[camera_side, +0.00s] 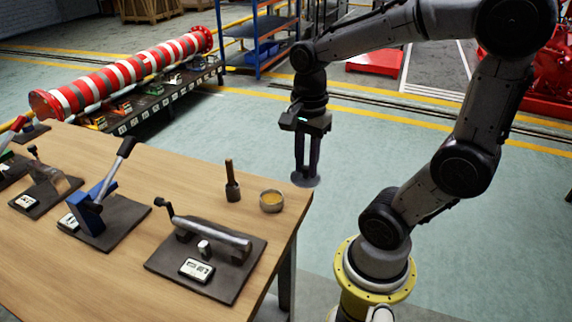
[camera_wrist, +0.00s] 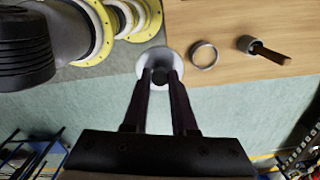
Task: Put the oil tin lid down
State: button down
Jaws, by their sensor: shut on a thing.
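The oil tin lid (camera_side: 305,182) is a flat grey disc. My gripper (camera_side: 306,168) points down and is shut on the lid, just beyond the right edge of the wooden table in the side view. In the wrist view the lid (camera_wrist: 147,61) shows as a pale disc with a dark knob between the fingertips (camera_wrist: 160,79). The open oil tin (camera_side: 271,201), a small round pot with yellowish contents, stands on the table to the left of the lid. The tin shows as a ring (camera_wrist: 204,55) in the wrist view.
Several lever and pump fixtures on dark plates (camera_side: 205,257) cover the front and left of the wooden table (camera_side: 155,175). Bare wood lies behind the tool and tin. A red-striped pipe (camera_side: 125,72) lies beyond.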

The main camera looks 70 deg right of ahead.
jog(key=r, duration=0.2)
jog(key=w+r, duration=0.1)
jog(key=r, duration=0.1)
jog(key=shift+d+r, duration=0.15)
jog(key=shift+r, duration=0.2)
jog(key=w+d+r, duration=0.1)
jog(key=w+d, duration=0.1)
jog(key=w, duration=0.8)
jog(key=w+d+r, duration=0.1)
jog(key=w+d, duration=0.1)
jog(key=w, duration=0.8)
jog(key=w+f, duration=0.6)
jog(key=w, duration=0.3)
jog(key=f, duration=0.3)
jog(key=w+f, duration=0.1)
jog(key=f, duration=0.5)
jog(key=shift+w+a+f, duration=0.3)
jog(key=shift+a, duration=0.1)
jog(key=shift+f, duration=2.7)
jog(key=shift+f, duration=0.15)
